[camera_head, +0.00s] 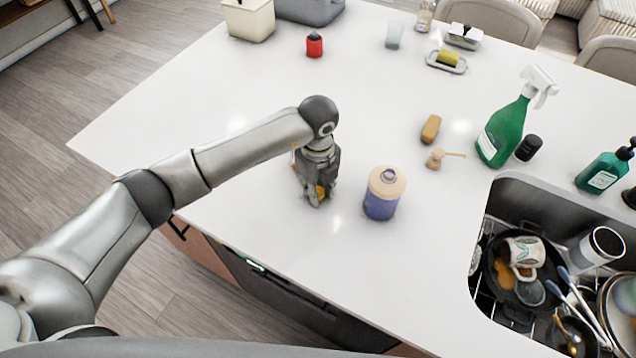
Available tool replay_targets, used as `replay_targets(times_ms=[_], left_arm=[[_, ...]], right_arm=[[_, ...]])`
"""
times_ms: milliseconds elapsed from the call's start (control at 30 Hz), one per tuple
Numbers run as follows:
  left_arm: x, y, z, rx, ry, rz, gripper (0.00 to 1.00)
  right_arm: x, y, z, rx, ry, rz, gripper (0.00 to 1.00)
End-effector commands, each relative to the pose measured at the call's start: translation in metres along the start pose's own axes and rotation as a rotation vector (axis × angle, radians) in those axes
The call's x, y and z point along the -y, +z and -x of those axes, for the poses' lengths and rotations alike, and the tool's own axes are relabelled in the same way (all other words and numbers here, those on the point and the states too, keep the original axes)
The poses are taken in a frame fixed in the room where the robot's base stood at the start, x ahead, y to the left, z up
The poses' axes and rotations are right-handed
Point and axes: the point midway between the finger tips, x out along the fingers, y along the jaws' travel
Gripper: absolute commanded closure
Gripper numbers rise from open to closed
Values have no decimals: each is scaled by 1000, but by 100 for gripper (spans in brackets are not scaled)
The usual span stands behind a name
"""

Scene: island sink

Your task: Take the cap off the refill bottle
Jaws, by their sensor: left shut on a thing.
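My left gripper (314,193) points down at the counter, left of the blue jar. It is shut on a small yellow-orange thing (321,191), mostly hidden by the fingers; I cannot tell what it is. The blue jar (381,208) stands upright with a beige lid (387,182) on it, apart from the gripper. A small red bottle (314,47) with a dark top stands at the back. A green spray bottle (502,135) stands at the right, beside a black cylinder (528,148). I cannot tell which of these is the refill bottle. My right gripper is out of view.
A sink (492,235) with pans, a mug and utensils is at the lower right. A green pump bottle (602,172) stands behind it. The counter (200,110) is clear at the left.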

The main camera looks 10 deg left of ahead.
Motion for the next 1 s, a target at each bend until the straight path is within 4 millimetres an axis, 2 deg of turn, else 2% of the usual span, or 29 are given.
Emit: replay_targets(times_ms=[267, 300, 467, 800, 867, 1000], left_arm=[[0, 0, -4, 0, 0, -1, 100], [0, 0, -4, 0, -1, -1, 74], [0, 0, -3, 0, 0, 0, 54], [0, 0, -1, 0, 0, 0, 54], [0, 0, 3, 0, -1, 0, 54], [1, 1, 20, 3, -5, -3, 54]], right_arm=[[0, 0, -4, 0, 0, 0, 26], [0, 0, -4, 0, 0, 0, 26], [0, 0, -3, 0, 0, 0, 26], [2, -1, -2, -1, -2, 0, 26], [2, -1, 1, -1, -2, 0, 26], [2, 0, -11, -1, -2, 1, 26]])
